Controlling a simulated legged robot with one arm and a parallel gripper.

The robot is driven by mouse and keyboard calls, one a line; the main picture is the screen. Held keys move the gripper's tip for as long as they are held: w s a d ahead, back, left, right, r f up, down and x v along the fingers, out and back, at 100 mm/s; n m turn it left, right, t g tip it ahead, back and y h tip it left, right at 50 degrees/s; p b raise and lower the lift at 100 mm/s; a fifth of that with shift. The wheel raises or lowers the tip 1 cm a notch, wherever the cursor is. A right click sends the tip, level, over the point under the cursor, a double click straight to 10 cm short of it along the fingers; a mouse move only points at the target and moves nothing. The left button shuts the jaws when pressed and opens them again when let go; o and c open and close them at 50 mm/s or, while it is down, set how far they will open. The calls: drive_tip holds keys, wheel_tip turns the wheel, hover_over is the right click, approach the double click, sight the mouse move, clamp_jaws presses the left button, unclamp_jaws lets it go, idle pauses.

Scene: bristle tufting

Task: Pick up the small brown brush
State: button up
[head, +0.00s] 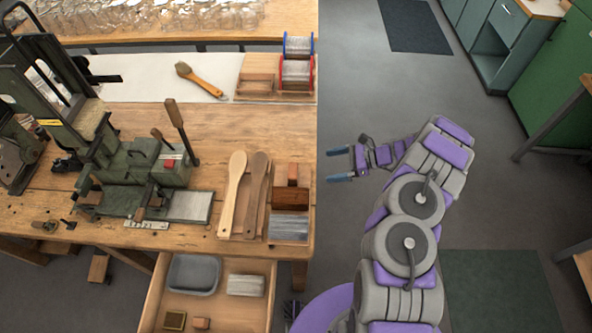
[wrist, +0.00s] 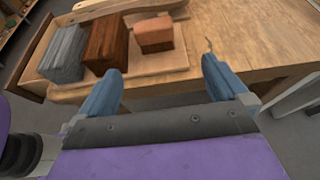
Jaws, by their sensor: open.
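A small brush (head: 201,80) with a tan-brown wooden handle and a dark bristle head lies on the white sheet at the back of the workbench. The brush does not show in the wrist view. My gripper (head: 338,164) is open and empty, beyond the right edge of the bench and to the right of and nearer than the brush. In the wrist view my gripper (wrist: 162,75) has its two blue fingers spread apart, with wooden blocks and the bench edge in front of them.
The workbench (head: 240,125) has clear wood in its middle. A green machine (head: 150,165) stands at left. Paddle-shaped wooden pieces (head: 232,190) and blocks lie at the front right. Wire spools (head: 297,73) stand right of the brush. An open drawer (head: 235,312) juts out in front.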

drive_tip(key=b, duration=0.2)
approach(293, 174)
drive_tip(key=a+f, duration=0.1)
drive_tip(key=a, duration=0.1)
drive_tip(key=w+a+f, duration=0.1)
drive_tip(key=f, duration=0.1)
drive_tip(key=w+a+f, duration=0.1)
drive_tip(key=a+f, duration=0.1)
drive_tip(key=shift+w+a+f, duration=0.1)
drive_tip(key=shift+w+a, duration=0.15)
drive_tip(key=shift+a, duration=0.05)
drive_tip(key=x, duration=0.2)
drive_tip(key=b+x, duration=0.1)
drive_tip(key=x, duration=0.3)
drive_tip(key=shift+s+r, duration=0.25)
drive_tip(key=shift+s, duration=0.1)
drive_tip(key=c, duration=1)
drive_tip(key=shift+r, duration=0.15)
drive_tip(key=shift+c, duration=0.2)
